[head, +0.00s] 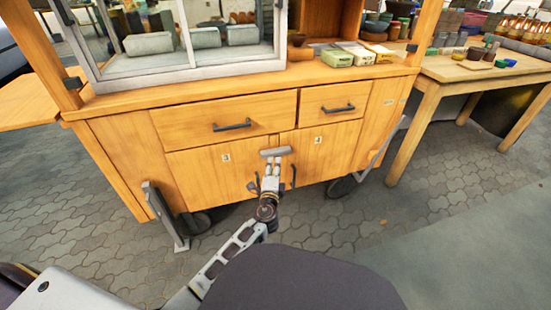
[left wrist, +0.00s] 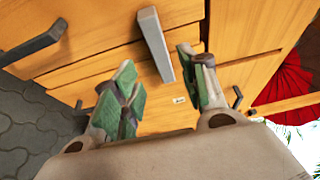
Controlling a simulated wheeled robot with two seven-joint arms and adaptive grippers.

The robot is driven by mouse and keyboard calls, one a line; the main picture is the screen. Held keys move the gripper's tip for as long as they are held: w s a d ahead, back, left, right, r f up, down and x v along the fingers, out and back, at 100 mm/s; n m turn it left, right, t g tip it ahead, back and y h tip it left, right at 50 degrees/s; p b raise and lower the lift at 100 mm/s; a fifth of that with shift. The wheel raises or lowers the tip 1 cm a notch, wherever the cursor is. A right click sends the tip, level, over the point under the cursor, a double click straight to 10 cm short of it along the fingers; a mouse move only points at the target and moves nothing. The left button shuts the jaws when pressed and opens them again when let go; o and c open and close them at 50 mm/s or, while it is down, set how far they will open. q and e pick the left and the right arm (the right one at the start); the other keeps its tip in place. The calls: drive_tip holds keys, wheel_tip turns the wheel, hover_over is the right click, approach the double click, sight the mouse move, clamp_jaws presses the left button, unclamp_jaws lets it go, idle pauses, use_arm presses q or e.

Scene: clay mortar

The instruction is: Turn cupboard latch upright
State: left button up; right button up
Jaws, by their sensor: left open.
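The cupboard latch (head: 276,151) is a grey bar lying nearly level across the seam between the two lower doors, just under the drawers. In the left wrist view the latch (left wrist: 154,42) runs from the top middle down toward the space between my fingers. My left gripper (head: 271,166) is just below and in front of the latch in the head view. In the left wrist view the left gripper (left wrist: 163,82) is open, with green-padded fingers apart and the latch's near end between or just beyond them. I cannot tell whether they touch it. My right gripper is not in view.
Dark handles sit on the left door (head: 255,186), right door (head: 293,176), left drawer (head: 232,125) and right drawer (head: 338,108). A glass case (head: 175,62) stands on the cart top. A wooden table (head: 460,72) is at right. Paved floor lies in front.

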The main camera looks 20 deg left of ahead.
sight(276, 155)
use_arm(q)
drive_tip(key=shift+b+x, duration=0.8)
drive_tip(key=shift+x, duration=2.45)
clamp_jaws()
